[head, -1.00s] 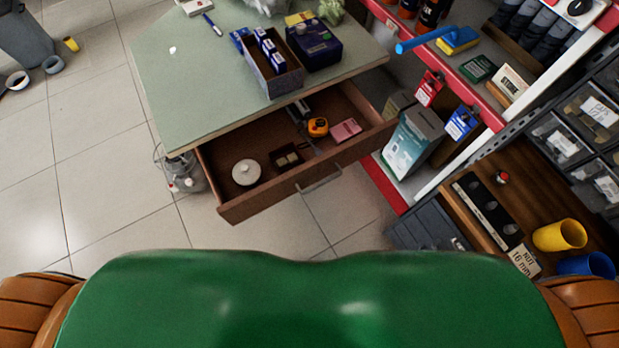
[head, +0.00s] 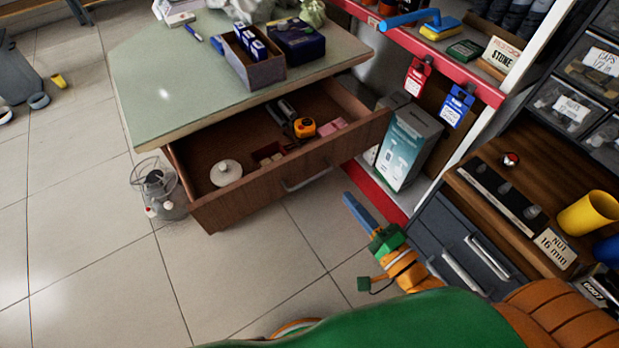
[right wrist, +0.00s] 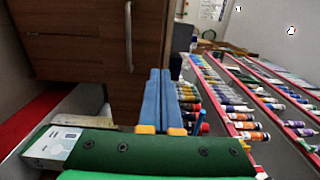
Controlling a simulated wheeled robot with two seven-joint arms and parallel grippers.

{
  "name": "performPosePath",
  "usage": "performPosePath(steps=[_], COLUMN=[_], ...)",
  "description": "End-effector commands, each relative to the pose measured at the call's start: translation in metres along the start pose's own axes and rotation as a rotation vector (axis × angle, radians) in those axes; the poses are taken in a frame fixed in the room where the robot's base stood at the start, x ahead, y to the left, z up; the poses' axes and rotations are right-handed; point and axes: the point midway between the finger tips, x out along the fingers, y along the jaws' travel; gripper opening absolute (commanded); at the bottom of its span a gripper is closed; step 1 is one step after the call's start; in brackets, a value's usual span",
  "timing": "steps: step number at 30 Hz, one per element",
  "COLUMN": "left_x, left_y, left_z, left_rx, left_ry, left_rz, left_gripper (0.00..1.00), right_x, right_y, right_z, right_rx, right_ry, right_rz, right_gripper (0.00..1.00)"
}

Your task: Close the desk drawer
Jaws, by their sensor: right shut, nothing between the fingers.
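The desk drawer (head: 262,190) is pulled out from under the green-topped desk (head: 190,95). Its brown front carries a metal bar handle (head: 306,180). Inside lie a round white lidded thing (head: 226,172), an orange tape measure (head: 304,127), a pink item and a small brown box. My right gripper (head: 348,197) is low, to the right of the handle and apart from the drawer front. Its blue fingers are shut and empty. In the right wrist view the fingers (right wrist: 161,74) show beside a brown front with a bar handle (right wrist: 128,38). My left gripper is not in view.
A red-edged shelf unit (head: 450,75) stands right of the desk, with a teal-and-white box (head: 407,147) on its low shelf. A grey drawer cabinet (head: 470,250) is at the lower right. A glass vessel (head: 158,185) stands left of the drawer. Floor before the drawer is clear.

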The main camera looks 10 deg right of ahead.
Motion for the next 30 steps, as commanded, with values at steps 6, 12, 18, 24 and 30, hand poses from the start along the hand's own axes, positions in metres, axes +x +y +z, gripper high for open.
performPosePath(steps=[6, 12, 18, 24, 30], left_x=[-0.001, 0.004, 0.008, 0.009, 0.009], left_y=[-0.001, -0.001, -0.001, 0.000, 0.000], left_z=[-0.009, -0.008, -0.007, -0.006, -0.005], left_rx=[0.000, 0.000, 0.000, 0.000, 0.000], left_ry=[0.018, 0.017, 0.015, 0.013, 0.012], left_rz=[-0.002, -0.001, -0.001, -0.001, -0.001], left_gripper=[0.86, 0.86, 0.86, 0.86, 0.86], right_x=[0.044, 0.088, 0.120, 0.132, 0.132], right_y=[-0.003, -0.001, 0.000, -0.001, -0.001], right_z=[0.000, 0.000, 0.000, 0.000, 0.000], right_rx=[-0.005, -0.007, -0.007, -0.009, -0.009], right_ry=[0.001, 0.001, 0.001, 0.000, 0.000], right_rz=[-0.003, -0.002, 0.002, 0.004, 0.004], right_gripper=[0.00, 0.00, 0.00, 0.00, 0.00])
